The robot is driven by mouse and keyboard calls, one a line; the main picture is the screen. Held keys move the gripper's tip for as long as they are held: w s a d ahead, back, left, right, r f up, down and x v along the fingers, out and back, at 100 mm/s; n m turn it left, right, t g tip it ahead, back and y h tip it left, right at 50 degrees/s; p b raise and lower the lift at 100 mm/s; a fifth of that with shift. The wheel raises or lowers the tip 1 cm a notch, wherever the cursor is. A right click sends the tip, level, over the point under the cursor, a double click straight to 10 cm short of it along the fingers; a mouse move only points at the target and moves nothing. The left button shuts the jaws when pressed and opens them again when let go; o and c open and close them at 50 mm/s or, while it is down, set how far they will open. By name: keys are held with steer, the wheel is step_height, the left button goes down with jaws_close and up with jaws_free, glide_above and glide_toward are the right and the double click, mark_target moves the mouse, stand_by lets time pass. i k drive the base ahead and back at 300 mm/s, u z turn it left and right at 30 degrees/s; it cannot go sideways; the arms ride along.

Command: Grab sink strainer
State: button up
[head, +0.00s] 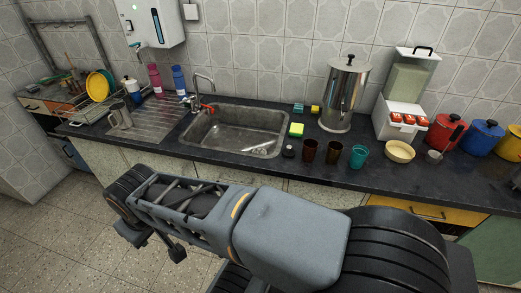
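The steel sink (205,130) is set into the dark counter, left of centre in the head view. A small, pale, shiny shape (262,150) lies on the sink floor near its front right corner; it may be the sink strainer or the drain, and I cannot tell which. A small dark object (289,151) stands on the counter just right of the sink; its kind is unclear. My folded arm fills the lower middle, in front of the counter. I cannot make out my gripper's fingers in this view.
A tap (205,88) rises behind the sink. A yellow-green sponge (296,130), brown tumblers (309,150), a teal tumbler (359,156) and a tall steel urn (343,95) stand to its right. A steel jug (119,116) stands on the left drainboard. The counter's front edge before the sink is clear.

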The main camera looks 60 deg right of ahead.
mark_target(259, 151)
steer(key=z, duration=0.75)
steer(key=i, duration=0.85)
steer(key=z, duration=1.2)
steer(key=i, duration=0.3)
steer(key=z, duration=0.25)
